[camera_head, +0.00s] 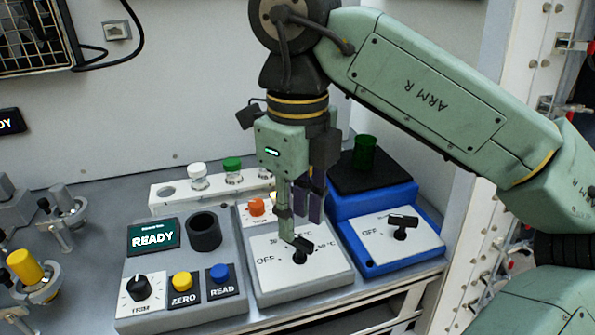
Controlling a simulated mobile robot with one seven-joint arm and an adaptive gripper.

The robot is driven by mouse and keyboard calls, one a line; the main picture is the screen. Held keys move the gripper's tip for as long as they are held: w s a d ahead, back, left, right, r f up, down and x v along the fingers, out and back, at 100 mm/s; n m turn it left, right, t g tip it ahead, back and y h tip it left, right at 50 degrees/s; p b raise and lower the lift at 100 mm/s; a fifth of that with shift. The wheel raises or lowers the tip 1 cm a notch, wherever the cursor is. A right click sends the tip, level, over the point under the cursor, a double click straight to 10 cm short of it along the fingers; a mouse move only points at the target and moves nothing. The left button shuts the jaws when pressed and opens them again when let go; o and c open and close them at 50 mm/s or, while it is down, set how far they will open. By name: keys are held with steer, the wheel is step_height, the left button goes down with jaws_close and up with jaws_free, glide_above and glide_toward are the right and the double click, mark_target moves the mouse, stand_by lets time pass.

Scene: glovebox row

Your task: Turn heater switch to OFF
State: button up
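The heater switch (299,256) is a black knob on a sloped white plate on a grey block, marked OFF at the left with temperature marks in °C around it. My gripper (296,235) points down from above, with its lower finger end at the knob. Touching or just above it, I cannot tell. The fingers overlap in this view and cover part of the knob and dial marks, so the finger gap and the knob's pointing direction are unclear.
A blue unit with its own OFF plate and black knob (403,229) stands close at the right, a green beaker (365,152) on its dark top. At the left is a READY box (152,236) with TRIM, ZERO and READ controls. Capped vials stand in a white rack (168,194) behind.

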mark_target(297, 237)
step_height(297, 237, up, 9)
steer(key=shift+f, duration=0.15)
stand_by(0.4)
